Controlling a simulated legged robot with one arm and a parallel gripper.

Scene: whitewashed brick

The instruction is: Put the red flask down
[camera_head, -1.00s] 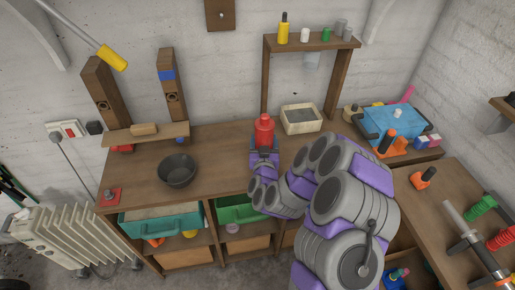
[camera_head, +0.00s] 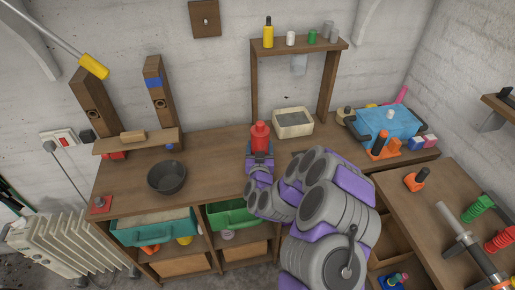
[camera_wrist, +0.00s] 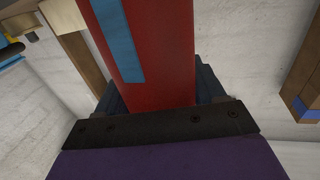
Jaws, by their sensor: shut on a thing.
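The red flask (camera_head: 261,137) is upright in my gripper (camera_head: 260,153), over the back middle of the wooden workbench (camera_head: 215,153). In the wrist view the red flask (camera_wrist: 155,55) fills the middle, with a blue stripe down its side, and my gripper (camera_wrist: 160,95) is shut around it. The flask's lower end is hidden behind my gripper and arm in the head view. I cannot tell whether it touches the bench top.
A black bowl (camera_head: 166,178) stands to the left on the bench. A cream tray (camera_head: 293,123) sits close on the right, under a wooden shelf (camera_head: 300,46) with small bottles. A blue box (camera_head: 388,122) is farther right. Bench top between bowl and flask is clear.

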